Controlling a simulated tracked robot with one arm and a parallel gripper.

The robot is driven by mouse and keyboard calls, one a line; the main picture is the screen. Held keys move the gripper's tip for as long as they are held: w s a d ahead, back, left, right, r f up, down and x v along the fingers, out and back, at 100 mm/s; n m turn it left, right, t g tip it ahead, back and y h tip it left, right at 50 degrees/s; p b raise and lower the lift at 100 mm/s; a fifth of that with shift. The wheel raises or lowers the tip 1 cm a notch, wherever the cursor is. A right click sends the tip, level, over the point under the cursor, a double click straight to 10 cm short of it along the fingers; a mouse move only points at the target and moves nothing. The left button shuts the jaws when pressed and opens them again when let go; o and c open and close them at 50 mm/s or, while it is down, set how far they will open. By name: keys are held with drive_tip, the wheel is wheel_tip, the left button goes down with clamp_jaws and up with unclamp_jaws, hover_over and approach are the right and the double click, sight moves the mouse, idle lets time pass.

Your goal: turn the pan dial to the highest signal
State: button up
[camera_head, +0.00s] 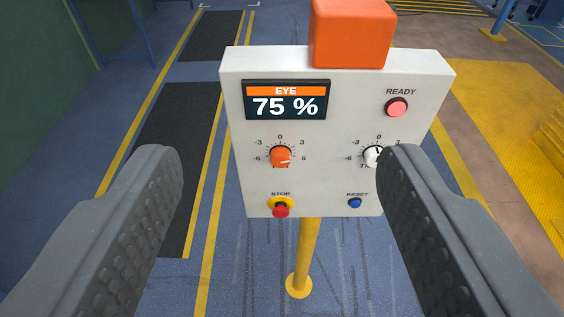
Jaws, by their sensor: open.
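The pan dial (281,156) is an orange knob on the left of a white control box (335,120). Its scale runs from -6 to 6, and its pointer seems turned to the right, near the 6. Its label below is mostly hidden. The screen (286,100) reads "EYE 75 %". My gripper (280,163) is open and empty, with one finger on each side of the dial in the picture and well apart from it. The right finger partly covers the white tilt dial (372,154) and the box's lower right.
The box has a red READY lamp (397,107), a red STOP button (281,210) on yellow and a blue RESET button (355,203). An orange block (352,32) sits on top. A yellow post (306,255) carries the box. Dark floor strips lie left.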

sight(281, 163)
idle(0.4)
drive_tip(key=w+f+n+t+b, duration=0.1)
drive_tip(key=w+f+b, duration=0.35)
drive_tip(key=f, duration=0.75)
drive_tip(key=w+f+n+t+b, duration=0.1)
drive_tip(key=w+f, duration=0.7)
drive_tip(key=f, duration=0.4)
drive_tip(key=w+f+n+t+b, duration=0.1)
drive_tip(key=w+f+b, duration=0.35)
drive_tip(key=f, duration=0.75)
drive_tip(key=w+p, duration=0.1)
drive_tip(key=w, duration=1.4)
drive_tip(key=c, duration=1)
